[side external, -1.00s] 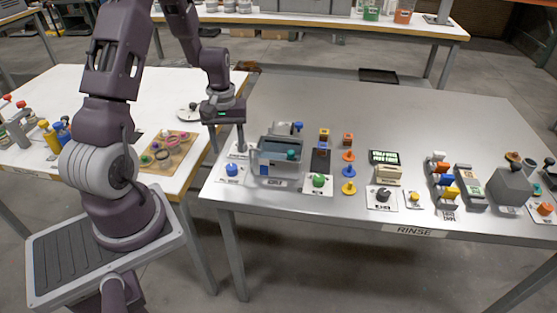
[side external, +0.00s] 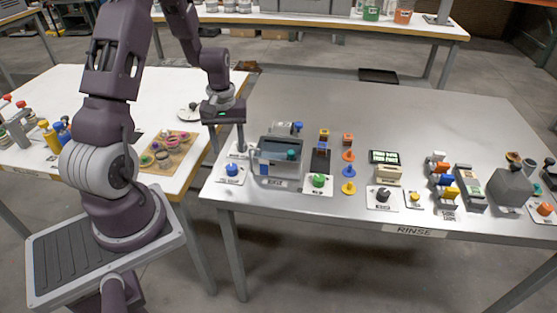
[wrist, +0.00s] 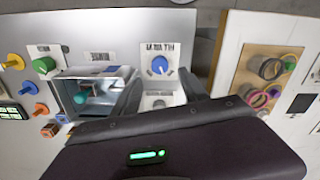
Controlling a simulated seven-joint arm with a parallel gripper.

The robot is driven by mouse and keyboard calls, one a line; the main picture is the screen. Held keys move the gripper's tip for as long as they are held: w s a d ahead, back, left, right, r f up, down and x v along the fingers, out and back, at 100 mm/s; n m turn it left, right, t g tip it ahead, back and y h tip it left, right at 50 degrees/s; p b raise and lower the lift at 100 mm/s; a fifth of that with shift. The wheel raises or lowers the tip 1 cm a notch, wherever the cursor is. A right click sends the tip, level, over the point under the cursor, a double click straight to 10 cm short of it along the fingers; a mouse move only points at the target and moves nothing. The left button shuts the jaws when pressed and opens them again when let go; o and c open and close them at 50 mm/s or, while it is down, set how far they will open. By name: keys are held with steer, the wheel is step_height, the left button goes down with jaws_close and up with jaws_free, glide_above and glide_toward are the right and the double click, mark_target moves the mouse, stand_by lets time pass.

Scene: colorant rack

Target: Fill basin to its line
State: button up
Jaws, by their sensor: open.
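The basin (side external: 262,160) is a grey open-topped box on the metal table, with a teal piece inside it. In the wrist view the basin (wrist: 108,108) is partly covered by my gripper. Its water level and line cannot be made out. A blue knob (side external: 232,169) stands on a white plate just left of the basin; it also shows in the wrist view (wrist: 160,66). My gripper (side external: 241,149) points down behind the blue knob, at the basin's left side. It is open, with no object seen held between its fingers (wrist: 163,92).
Right of the basin stand a green knob (side external: 319,181), orange and yellow knobs (side external: 348,171), a small display (side external: 384,157) and a black knob (side external: 383,194). A wooden board with rings (side external: 168,152) lies on the white table to the left.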

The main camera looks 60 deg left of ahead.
mark_target(231, 167)
stand_by(0.4)
steer(key=m, duration=0.2)
steer(key=shift+f+m, duration=0.1)
steer(key=shift+m, duration=0.2)
steer(key=m, duration=0.5)
steer(key=shift+f, duration=0.2)
steer(key=shift+s+f+m, duration=0.1)
steer(key=shift+f+m, duration=0.15)
steer(key=shift+m, duration=0.45)
step_height(231, 167, down, 7)
steer(key=shift+r, duration=0.15)
jaws_close()
steer(key=n, duration=0.4)
